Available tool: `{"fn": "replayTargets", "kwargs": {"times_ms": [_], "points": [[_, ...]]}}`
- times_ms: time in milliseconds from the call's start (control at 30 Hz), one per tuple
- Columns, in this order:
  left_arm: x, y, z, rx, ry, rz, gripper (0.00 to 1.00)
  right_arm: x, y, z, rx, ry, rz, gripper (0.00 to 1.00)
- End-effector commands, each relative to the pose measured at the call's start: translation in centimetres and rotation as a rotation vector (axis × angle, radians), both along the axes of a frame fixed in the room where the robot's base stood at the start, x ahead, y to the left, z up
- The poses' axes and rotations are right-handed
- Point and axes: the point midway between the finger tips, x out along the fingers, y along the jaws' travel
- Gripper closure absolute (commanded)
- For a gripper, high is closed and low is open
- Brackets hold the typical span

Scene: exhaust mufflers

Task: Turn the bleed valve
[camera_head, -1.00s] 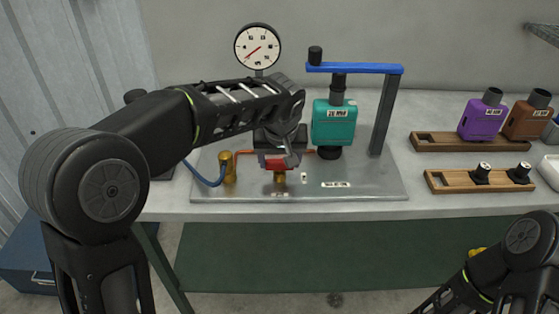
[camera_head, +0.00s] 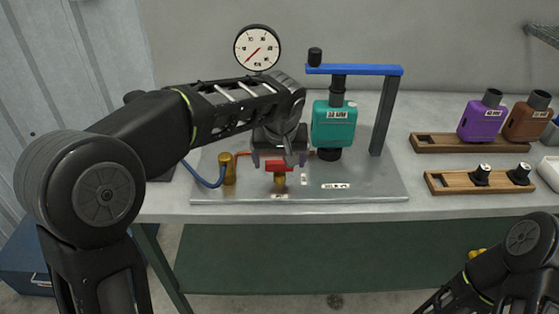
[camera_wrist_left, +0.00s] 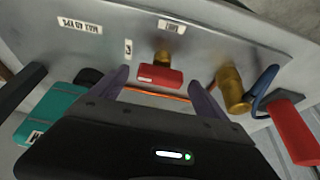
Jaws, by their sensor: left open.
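The bleed valve has a red handle (camera_head: 279,166) on a brass stem (camera_head: 280,181), near the front of the metal plate (camera_head: 230,190). My left gripper (camera_head: 281,160) is open just above and behind the red handle. In the left wrist view the handle (camera_wrist_left: 160,77) lies beyond and between the spread fingertips of my left gripper (camera_wrist_left: 162,90), with gaps on both sides. No contact shows. My right arm shows at the lower right of the head view, but its gripper is out of the picture.
A round gauge (camera_head: 257,47) stands behind my left arm. A teal muffler (camera_head: 334,124) sits under a blue bar (camera_head: 355,69) right of the valve. A brass fitting (camera_head: 229,169) with a blue hose is at left. Wooden racks (camera_head: 470,143) stand at right.

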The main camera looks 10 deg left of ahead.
Motion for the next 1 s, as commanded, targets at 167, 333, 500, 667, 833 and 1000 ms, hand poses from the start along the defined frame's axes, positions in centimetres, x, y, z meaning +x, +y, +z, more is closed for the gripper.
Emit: {"fn": "replayTargets", "kwargs": {"times_ms": [167, 333, 500, 667, 833, 1000], "points": [[-0.9, -0.3, 2.5, -0.003, -0.005, -0.002, 0.15, 0.0, 0.0, -0.1, 0.0, 0.0, 0.0, 1.0], [-1.9, -0.6, 5.1, -0.002, -0.004, 0.0, 0.15, 0.0, 0.0, -0.1, 0.0, 0.0, 0.0, 1.0], [-2.5, -0.7, 6.3, -0.001, -0.001, 0.001, 0.15, 0.0, 0.0, -0.1, 0.0, 0.0, 0.0, 1.0], [-2.6, -0.7, 6.4, -0.001, 0.0, 0.0, 0.15, 0.0, 0.0, -0.1, 0.0, 0.0, 0.0, 1.0], [-2.6, -0.7, 6.4, -0.001, -0.001, 0.001, 0.15, 0.0, 0.0, -0.1, 0.0, 0.0, 0.0, 1.0], [-2.6, -0.7, 6.4, -0.001, -0.001, 0.001, 0.15, 0.0, 0.0, -0.1, 0.0, 0.0, 0.0, 1.0]]}}
